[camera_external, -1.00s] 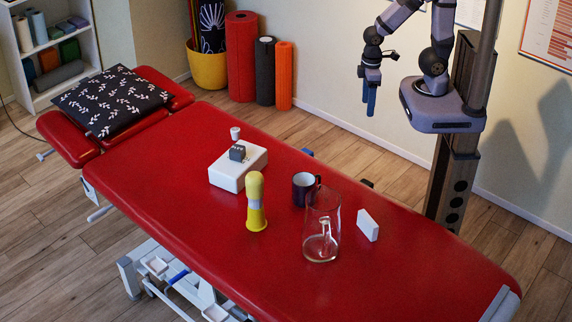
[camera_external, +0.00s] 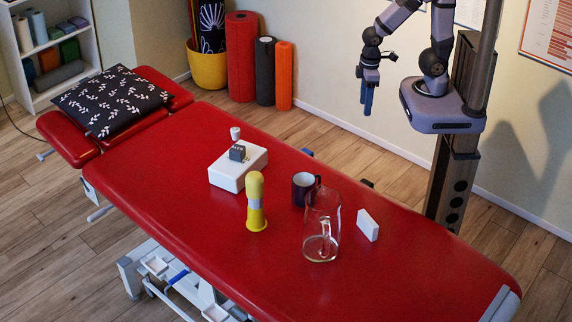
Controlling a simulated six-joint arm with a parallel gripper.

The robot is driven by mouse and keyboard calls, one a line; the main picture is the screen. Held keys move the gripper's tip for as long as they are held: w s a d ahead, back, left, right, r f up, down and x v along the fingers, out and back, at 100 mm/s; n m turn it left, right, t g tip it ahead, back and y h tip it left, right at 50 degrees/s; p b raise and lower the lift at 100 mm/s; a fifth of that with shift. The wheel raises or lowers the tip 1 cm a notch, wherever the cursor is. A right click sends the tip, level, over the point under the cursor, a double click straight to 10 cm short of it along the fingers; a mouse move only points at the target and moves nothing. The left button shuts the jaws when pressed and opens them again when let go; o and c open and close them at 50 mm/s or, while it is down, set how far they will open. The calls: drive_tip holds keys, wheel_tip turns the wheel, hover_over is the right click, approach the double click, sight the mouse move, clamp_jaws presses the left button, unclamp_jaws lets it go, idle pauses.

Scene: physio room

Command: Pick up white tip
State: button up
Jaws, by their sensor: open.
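A small white tip-like piece (camera_external: 235,133) shows at the far edge of a white box (camera_external: 238,174) on the red treatment table (camera_external: 300,285). A small dark grey block (camera_external: 237,153) sits on the box in front of it. I cannot tell whether the white piece stands on the box or on the table behind it. My gripper (camera_external: 367,108) hangs with its blue fingers pointing down, beyond the table's far side and well to the right of the white piece. It is open, and nothing shows between its fingers.
A yellow bottle-like object (camera_external: 256,203), dark mug (camera_external: 299,190), clear glass jug (camera_external: 321,225) and small white block (camera_external: 367,225) stand on the table. A patterned pillow (camera_external: 112,98) lies at its left end. The table's right front is clear.

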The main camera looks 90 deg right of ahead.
drive_tip(key=w+d+f+t+b, duration=0.3)
drive_tip(key=w+f, duration=0.1)
drive_tip(key=w, duration=0.5)
drive_tip(key=w+d+f+t+h+b, duration=0.1)
drive_tip(key=w+d+f+t+b, duration=0.25)
drive_tip(key=w, duration=0.65)
drive_tip(key=w+d+f+t+b, duration=0.2)
drive_tip(key=w+d+f+b, duration=0.15)
drive_tip(key=w, duration=0.55)
drive_tip(key=n+t+y+b, duration=0.2)
drive_tip(key=t+y+b, duration=0.1)
drive_tip(key=t+b, duration=0.4)
approach(235, 131)
drive_tip(key=shift+w+d+f, duration=1.15)
drive_tip(key=shift+d+f, duration=0.05)
drive_tip(key=shift+f, duration=0.05)
drive_tip(key=shift+w+f+t+y+b, duration=0.15)
drive_tip(key=shift+f+t+y+b, duration=0.15)
drive_tip(key=shift+t+y+b, duration=0.3)
drive_tip(key=shift+w+a+r, duration=0.1)
drive_tip(key=shift+w+a, duration=0.2)
drive_tip(key=shift+w, duration=0.6)
drive_tip(key=shift+w+a+f, duration=0.1)
drive_tip(key=shift+w+a, duration=0.2)
drive_tip(key=shift+w, duration=0.6)
drive_tip(key=shift+w+a+r, duration=0.1)
drive_tip(key=shift+w+a, duration=0.15)
drive_tip(key=shift+w, duration=0.6)
drive_tip(key=shift+w+a, duration=0.1)
drive_tip(key=shift+w, duration=0.8)
